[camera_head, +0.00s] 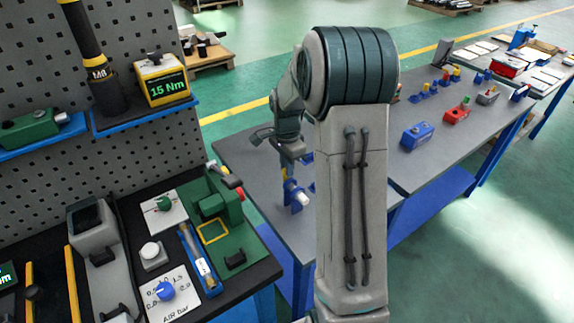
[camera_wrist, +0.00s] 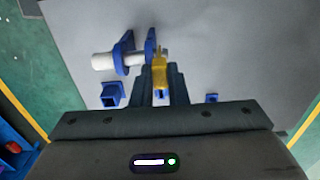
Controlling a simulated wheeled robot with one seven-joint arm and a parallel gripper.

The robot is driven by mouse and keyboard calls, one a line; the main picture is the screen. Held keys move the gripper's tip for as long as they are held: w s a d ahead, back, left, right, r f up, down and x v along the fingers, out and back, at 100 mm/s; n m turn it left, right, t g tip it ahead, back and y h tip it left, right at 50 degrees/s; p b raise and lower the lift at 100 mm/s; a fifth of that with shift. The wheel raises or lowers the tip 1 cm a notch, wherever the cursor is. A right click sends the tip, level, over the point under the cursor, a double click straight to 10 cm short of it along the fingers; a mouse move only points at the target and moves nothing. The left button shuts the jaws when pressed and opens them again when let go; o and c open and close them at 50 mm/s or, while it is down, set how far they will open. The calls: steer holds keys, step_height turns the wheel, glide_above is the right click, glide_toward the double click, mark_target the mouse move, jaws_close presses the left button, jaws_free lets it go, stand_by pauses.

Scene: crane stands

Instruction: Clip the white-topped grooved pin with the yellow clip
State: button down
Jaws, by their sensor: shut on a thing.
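My gripper (camera_wrist: 160,84) is shut on the yellow clip (camera_wrist: 159,68), which sticks out beyond the fingertips. In the head view the clip (camera_head: 283,161) is a small yellow patch, partly hidden by my arm. A pin with a white top (camera_wrist: 103,62) lies sideways in a blue stand (camera_wrist: 127,50) with two uprights. The clip's tip is beside the right upright, close to it; I cannot tell whether they touch. The pin's groove is too small to make out. In the head view the white top (camera_head: 304,198) shows just below my gripper.
A small blue square holder (camera_wrist: 112,95) stands just left of my fingers, and a smaller blue piece (camera_wrist: 211,98) is to the right. The grey table (camera_wrist: 250,50) is clear to the right. Blue (camera_head: 416,136) and red (camera_head: 457,112) fixtures stand farther along the bench.

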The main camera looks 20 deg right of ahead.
steer(key=c, duration=1.3)
jaws_free()
steer(key=shift+c, duration=0.2)
steer(key=shift+r+p, duration=1.75)
steer(key=shift+r, duration=0.8)
step_height(320, 180, up, 14)
steer(key=b, duration=0.1)
steer(key=s+a+f+n+t, duration=0.1)
steer(key=s+a+n, duration=0.2)
steer(key=s+n, duration=0.2)
steer(key=s+a+f+n+t, duration=0.1)
steer(key=s+a+n, duration=0.3)
steer(key=s, duration=0.7)
steer(key=s+a+f+n+t, duration=0.1)
steer(key=s+a+f+n, duration=0.1)
steer(key=s+a+n, duration=0.2)
steer(key=s+n, duration=0.2)
steer(key=s, duration=0.2)
steer(key=shift+n, duration=0.4)
